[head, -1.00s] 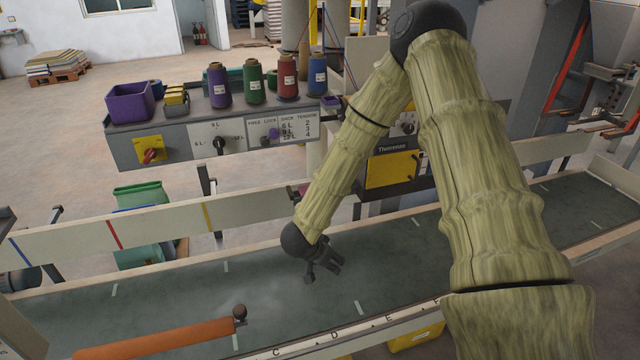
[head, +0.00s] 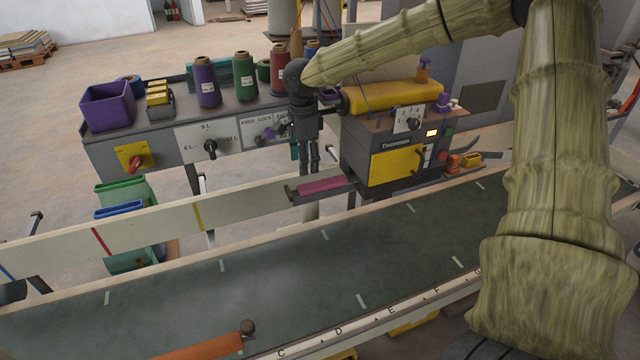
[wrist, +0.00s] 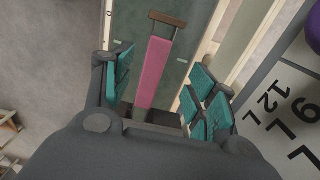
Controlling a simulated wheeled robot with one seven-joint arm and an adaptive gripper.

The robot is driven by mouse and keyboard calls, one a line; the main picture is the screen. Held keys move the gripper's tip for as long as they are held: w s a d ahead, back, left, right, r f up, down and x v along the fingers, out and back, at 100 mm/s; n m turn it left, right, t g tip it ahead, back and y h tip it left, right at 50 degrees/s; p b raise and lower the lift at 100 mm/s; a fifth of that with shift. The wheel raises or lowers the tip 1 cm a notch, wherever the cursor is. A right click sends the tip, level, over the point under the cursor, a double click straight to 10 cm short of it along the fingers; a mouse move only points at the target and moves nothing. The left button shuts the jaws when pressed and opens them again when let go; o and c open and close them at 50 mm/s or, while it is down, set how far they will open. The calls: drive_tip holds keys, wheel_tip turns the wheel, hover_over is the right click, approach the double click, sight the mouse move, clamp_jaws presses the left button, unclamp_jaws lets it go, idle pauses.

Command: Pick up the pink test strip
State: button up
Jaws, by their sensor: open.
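The pink test strip (head: 322,186) lies flat on a small dark holder that sticks out from the left side of the sewing machine unit. My gripper (head: 310,172) points down just above and at the left part of the strip, and seems apart from it. In the wrist view the pink strip (wrist: 153,75) shows between the open teal-padded fingers (wrist: 160,95), running away from the gripper. The strip's near end lies close to the dark palm edge. No object is held.
The machine (head: 395,150) with its yellow panel stands right of the strip. A control shelf with thread cones (head: 208,85) and a purple bin (head: 108,105) is behind and left.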

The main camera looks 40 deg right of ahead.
sight(308, 187)
wheel_tip(308, 187, down, 4)
drive_tip(key=shift+r, duration=0.25)
drive_tip(key=shift+s+d+f+p, duration=0.15)
drive_tip(key=shift+f+p, duration=0.55)
drive_tip(key=shift+f, duration=0.65)
drive_tip(key=shift+s+d+f+p, duration=0.15)
drive_tip(key=shift+f+p, duration=0.5)
drive_tip(key=shift+f, duration=0.65)
drive_tip(key=shift+c, duration=0.2)
drive_tip(key=shift+w, duration=0.1)
drive_tip(key=c, duration=1.2)
drive_tip(key=shift+o, duration=0.2)
drive_tip(key=shift+r, duration=0.1)
